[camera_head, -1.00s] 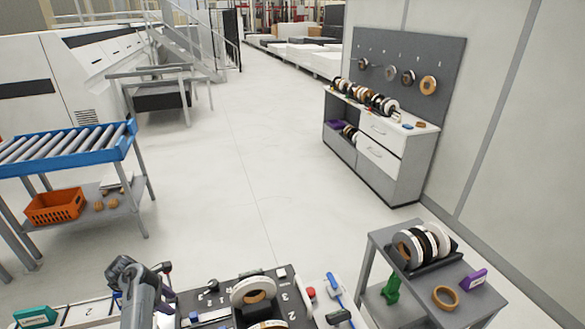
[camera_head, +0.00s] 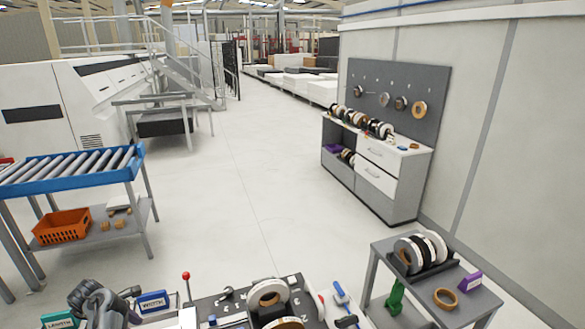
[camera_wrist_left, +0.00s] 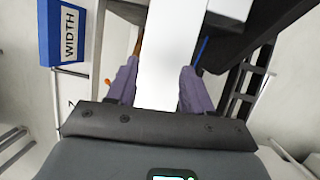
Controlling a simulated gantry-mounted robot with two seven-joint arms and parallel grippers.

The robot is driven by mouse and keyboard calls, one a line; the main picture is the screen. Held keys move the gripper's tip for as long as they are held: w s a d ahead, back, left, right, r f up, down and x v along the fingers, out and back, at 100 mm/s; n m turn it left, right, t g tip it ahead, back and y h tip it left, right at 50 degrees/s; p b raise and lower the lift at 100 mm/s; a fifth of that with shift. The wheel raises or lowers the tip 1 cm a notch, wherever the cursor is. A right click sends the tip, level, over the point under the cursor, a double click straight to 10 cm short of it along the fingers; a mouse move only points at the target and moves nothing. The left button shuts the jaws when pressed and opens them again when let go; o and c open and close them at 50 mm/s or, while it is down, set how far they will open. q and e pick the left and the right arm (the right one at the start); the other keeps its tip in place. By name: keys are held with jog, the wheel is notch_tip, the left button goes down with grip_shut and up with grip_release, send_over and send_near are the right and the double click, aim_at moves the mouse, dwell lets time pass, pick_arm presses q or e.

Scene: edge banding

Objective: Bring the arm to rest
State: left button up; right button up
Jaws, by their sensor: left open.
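My left arm (camera_head: 100,305) shows at the bottom left of the head view, folded low beside the workbench; its fingers cannot be made out there. In the left wrist view my left gripper (camera_wrist_left: 158,88) is open, with its two purple-grey fingers apart. A plain white surface (camera_wrist_left: 165,60) shows between and beyond the fingers; I cannot tell how far away it is, and I see no grip on it. My right gripper is in neither view.
A blue WIDTH box (camera_head: 152,301) stands close to my left arm and also shows in the left wrist view (camera_wrist_left: 64,35). A red-knobbed lever (camera_head: 186,276) and tape rolls (camera_head: 268,293) are at the bench. A side table (camera_head: 470,304) stands right. Open floor (camera_head: 235,190) lies beyond.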

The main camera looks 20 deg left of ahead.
pick_arm(q)
jog(key=s+a+r+n+y, duration=0.1)
jog(key=s+a+r+y, duration=0.1)
jog(key=s+a+r, duration=0.4)
jog(key=s+a+r+y, duration=0.1)
jog(key=s+a+r, duration=0.1)
jog(key=a+r, duration=0.45)
jog(key=w+d+f+m+g+y, duration=0.1)
jog(key=w+d+f+m+y, duration=0.15)
jog(key=d+m, duration=0.6)
jog(key=w+d+f+m+y, duration=0.1)
jog(key=d+m+y, duration=0.3)
jog(key=d+m, duration=0.45)
jog(key=s+d+f+m+h, duration=0.3)
jog(key=s+d+m, duration=0.1)
jog(key=d, duration=0.9)
jog(key=s+d+f+m+t+h, duration=0.15)
jog(key=s+d+m, duration=0.35)
jog(key=d, duration=0.7)
jog(key=s+d+f+m+h, duration=0.3)
jog(key=s+d+f+m, duration=0.1)
jog(key=d, duration=0.9)
notch_tip(320, 180, up, 20)
jog(key=p, duration=1.9)
jog(key=shift+f, duration=0.2)
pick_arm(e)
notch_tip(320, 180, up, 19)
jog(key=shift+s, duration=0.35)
